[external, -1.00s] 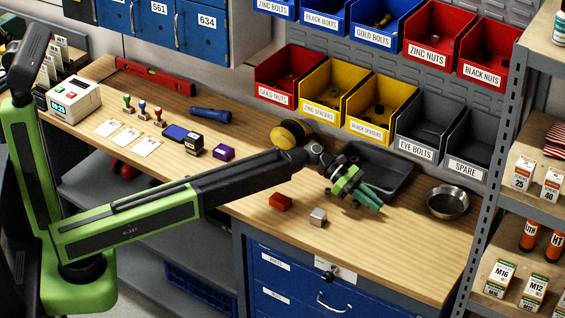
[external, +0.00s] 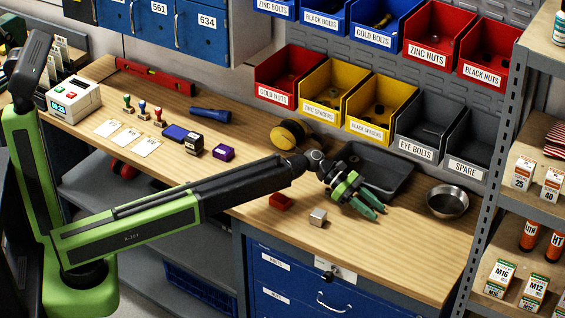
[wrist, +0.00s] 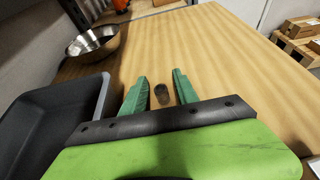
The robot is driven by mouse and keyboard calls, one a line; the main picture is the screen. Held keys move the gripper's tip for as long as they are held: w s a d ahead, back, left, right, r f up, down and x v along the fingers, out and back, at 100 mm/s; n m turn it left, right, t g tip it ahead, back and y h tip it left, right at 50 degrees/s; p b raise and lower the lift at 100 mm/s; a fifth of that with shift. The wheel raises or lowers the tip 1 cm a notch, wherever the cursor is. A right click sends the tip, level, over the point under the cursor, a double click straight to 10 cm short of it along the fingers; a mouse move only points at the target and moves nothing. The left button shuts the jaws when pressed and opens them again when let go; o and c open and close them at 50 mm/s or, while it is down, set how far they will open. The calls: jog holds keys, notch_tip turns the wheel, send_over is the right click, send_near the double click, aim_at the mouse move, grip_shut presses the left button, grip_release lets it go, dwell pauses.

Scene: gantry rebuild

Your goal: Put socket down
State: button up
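The socket (wrist: 162,94) is a small dark grey cylinder on the wooden bench top in the wrist view. It is between my two green fingertips, with a narrow gap visible on each side. My gripper (external: 372,207) is open low over the bench, in front of the dark tray; its fingers also show in the wrist view (wrist: 160,92). In the external view I cannot make out the socket; the fingers seem to hide it.
A dark tray (external: 398,180) is just behind my gripper. A metal bowl (external: 447,202) is to the right. A red block (external: 280,202) and a pale cube (external: 318,217) are to the left. The bench front right of the gripper is clear.

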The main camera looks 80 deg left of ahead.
jog(key=p+v, duration=0.4)
jog(key=v, duration=0.8)
jog(key=shift+r, duration=0.15)
